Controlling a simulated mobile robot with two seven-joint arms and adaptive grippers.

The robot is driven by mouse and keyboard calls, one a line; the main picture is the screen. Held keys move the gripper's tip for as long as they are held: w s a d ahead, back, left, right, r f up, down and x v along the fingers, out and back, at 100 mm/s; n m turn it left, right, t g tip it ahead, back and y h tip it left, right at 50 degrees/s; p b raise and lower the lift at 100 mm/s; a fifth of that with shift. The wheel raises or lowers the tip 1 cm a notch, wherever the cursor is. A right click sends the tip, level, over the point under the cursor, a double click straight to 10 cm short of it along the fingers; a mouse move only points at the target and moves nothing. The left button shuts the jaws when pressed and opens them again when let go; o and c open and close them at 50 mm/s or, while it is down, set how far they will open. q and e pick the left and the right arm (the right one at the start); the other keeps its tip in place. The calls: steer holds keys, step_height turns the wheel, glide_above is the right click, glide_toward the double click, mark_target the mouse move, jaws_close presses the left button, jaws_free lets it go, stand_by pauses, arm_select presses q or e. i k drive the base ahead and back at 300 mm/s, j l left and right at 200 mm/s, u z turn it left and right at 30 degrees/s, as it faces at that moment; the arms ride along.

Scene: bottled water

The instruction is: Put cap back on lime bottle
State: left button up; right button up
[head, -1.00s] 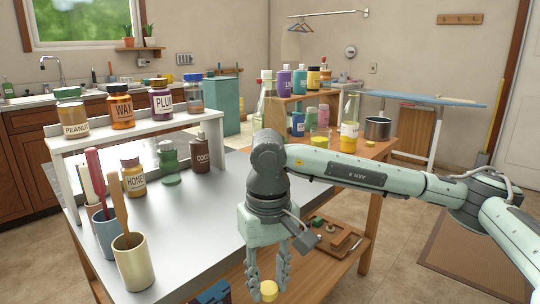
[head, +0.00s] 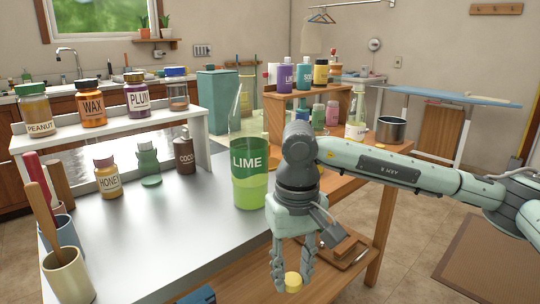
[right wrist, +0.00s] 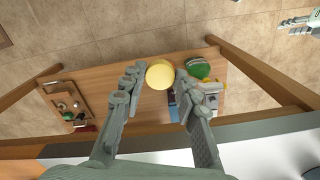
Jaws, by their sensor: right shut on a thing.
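The lime bottle (head: 249,180) stands upright on the table in the head view, with a green LIME label and a tall clear neck. No cap shows on its neck. My right gripper (head: 291,281) points down to the right of the bottle and nearer to me, beyond the tabletop's edge. It is shut on a round yellow cap (head: 293,283). The cap also shows between the fingertips in the right wrist view (right wrist: 159,75). A grey gripper-like part at the top right edge of that view may be my left gripper (right wrist: 300,22); its fingers are unclear.
A white riser (head: 110,130) with several jars stands at the left of the grey table (head: 190,230). Honey, green and cocoa containers stand near it. Utensil cups (head: 68,277) are at the near left. A clear bottle (head: 355,125) and a metal pot (head: 391,130) stand farther right.

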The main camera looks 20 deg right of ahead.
mark_target(249, 133)
steer(key=i+l, duration=0.1)
steer(key=l, duration=0.45)
steer(key=i+l, duration=0.1)
steer(key=l, duration=0.5)
steer(key=i+l, duration=0.1)
steer(key=l, duration=0.45)
steer(key=i+l, duration=0.1)
steer(key=l, duration=0.45)
steer(key=i+l, duration=0.1)
steer(key=l, duration=0.5)
steer(key=u, duration=1.35)
